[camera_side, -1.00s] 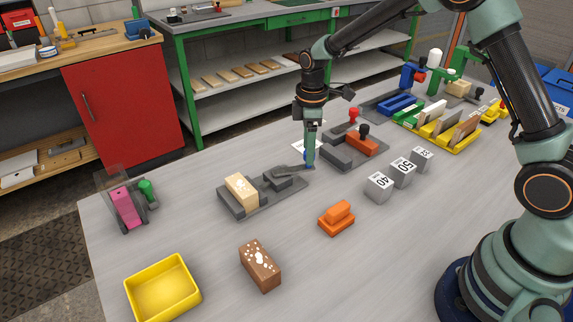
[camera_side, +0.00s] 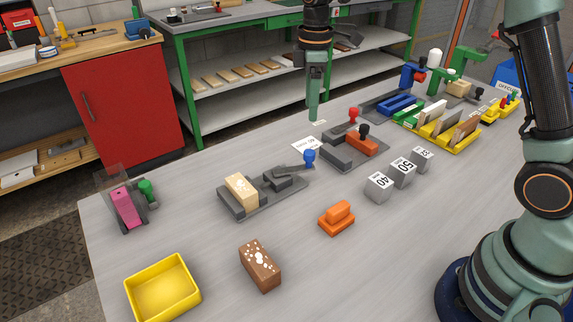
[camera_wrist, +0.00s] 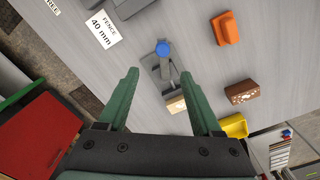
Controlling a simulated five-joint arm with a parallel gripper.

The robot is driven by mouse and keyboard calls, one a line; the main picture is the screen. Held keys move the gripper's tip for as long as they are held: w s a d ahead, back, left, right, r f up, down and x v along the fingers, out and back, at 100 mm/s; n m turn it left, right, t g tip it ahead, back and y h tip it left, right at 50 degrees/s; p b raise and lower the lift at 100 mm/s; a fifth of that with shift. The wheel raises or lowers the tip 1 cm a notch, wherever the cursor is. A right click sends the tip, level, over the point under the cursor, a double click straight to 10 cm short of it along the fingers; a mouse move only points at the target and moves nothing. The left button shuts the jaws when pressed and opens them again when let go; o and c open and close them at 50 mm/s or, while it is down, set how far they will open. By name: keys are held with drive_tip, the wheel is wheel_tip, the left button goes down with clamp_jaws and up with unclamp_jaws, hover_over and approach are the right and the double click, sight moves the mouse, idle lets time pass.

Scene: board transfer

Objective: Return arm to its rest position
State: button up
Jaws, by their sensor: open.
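My gripper (camera_side: 314,112) is raised above the back edge of the table in the side view, apart from everything on it. In the wrist view my gripper (camera_wrist: 163,92) shows two green fingers spread apart with nothing between them. Beyond the fingertips is a grey clamp fixture (camera_side: 262,195) with a blue-knobbed lever (camera_side: 309,156); the blue knob also shows in the wrist view (camera_wrist: 162,48). A light wooden block (camera_side: 241,189) sits in the left end of this fixture.
On the table (camera_side: 210,275) stand a yellow bin (camera_side: 163,288), a brown speckled block (camera_side: 260,266), an orange block (camera_side: 337,217), grey numbered blocks (camera_side: 403,172) and a second fixture (camera_side: 348,147) with red and black knobs. A pink part (camera_side: 127,207) is at the left.

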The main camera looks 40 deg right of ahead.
drive_tip(key=shift+r, duration=0.15)
drive_tip(key=s+d+r+m+t, duration=0.1)
drive_tip(key=s+r+m+t, duration=0.1)
drive_tip(key=s+m, duration=0.3)
drive_tip(key=s+d+r+m+t, duration=0.1)
drive_tip(key=s+r+m+t, duration=0.2)
drive_tip(key=s, duration=1)
drive_tip(key=m, duration=0.3)
drive_tip(key=shift+s+d+r+t, duration=0.2)
drive_tip(key=shift+s+t, duration=0.05)
drive_tip(key=shift+t, duration=0.05)
